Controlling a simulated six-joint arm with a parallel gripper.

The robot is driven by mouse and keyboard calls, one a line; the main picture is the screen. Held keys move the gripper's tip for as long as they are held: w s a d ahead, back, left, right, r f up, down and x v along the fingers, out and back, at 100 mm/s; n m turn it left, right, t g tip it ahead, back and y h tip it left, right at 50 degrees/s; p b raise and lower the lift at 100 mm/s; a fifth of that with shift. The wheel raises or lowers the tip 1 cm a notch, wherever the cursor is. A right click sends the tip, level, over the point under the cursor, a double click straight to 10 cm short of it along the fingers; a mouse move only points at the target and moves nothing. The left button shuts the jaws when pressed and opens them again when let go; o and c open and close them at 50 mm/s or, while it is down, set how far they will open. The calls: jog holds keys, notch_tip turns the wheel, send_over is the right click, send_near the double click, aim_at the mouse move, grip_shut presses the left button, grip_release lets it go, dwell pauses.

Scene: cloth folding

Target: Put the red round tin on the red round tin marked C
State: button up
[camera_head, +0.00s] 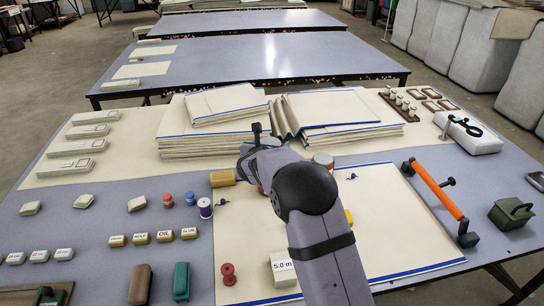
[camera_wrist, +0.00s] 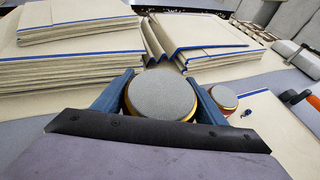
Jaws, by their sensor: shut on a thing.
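My gripper (camera_wrist: 162,88) is shut on a round tin (camera_wrist: 160,93) with a grey top and a gold rim, held between its two blue fingers in the wrist view. In the head view my gripper (camera_head: 258,150) is over the back of the cream cloth, and my arm hides most of the held tin. A second round tin (camera_head: 323,159), red-sided with a pale top, stands just right of my arm. It also shows in the wrist view (camera_wrist: 224,96), right of the right finger and apart from the held tin. I cannot read a letter on either tin.
Stacks of folded cream cloth with blue edges (camera_head: 215,140) stand behind. A yellow cylinder (camera_head: 222,179) and a purple spool (camera_head: 205,208) are left of my gripper. An orange-handled tool (camera_head: 437,190) lies right. The cream cloth (camera_head: 385,225) right of my arm is mostly clear.

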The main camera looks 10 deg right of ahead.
jog(key=shift+f, duration=1.8)
jog(key=shift+f+b, duration=0.1)
jog(key=shift+b, duration=0.2)
jog(key=o, duration=1.5)
jog(key=shift+f, duration=0.1)
jog(key=shift+r, duration=0.2)
jog(key=b+v, duration=0.1)
jog(key=v, duration=1.1)
jog(key=shift+s+f, duration=0.1)
jog(key=shift+f, duration=0.05)
